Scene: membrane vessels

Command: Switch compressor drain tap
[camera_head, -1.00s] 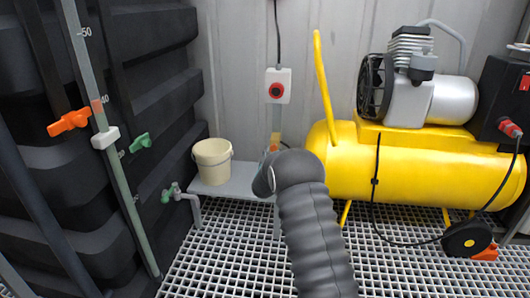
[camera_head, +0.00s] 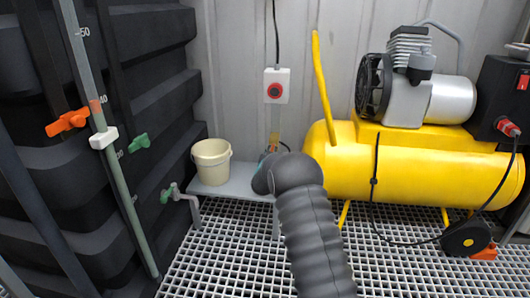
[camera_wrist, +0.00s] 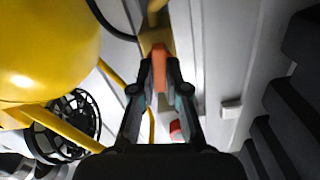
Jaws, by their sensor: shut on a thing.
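An orange tap handle (camera_wrist: 159,75) sits on a brass-coloured fitting (camera_wrist: 156,40) in the wrist view. My gripper (camera_wrist: 160,88) has its two fingers on either side of this handle and is shut on it. In the head view my own dark arm covers the gripper and most of the tap. Only a small yellowish patch shows above the arm there. The yellow compressor tank (camera_head: 430,175) stands right of my arm in the head view, and its rounded yellow body also shows at upper left in the wrist view (camera_wrist: 45,50).
A cream bucket (camera_head: 212,162) stands on a grey shelf (camera_head: 238,181) left of my arm. A red-button switch box (camera_head: 276,86) hangs on the wall above. A black tank (camera_head: 150,85) with an orange valve (camera_head: 67,123) and green valves fills the left. Grating covers the floor.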

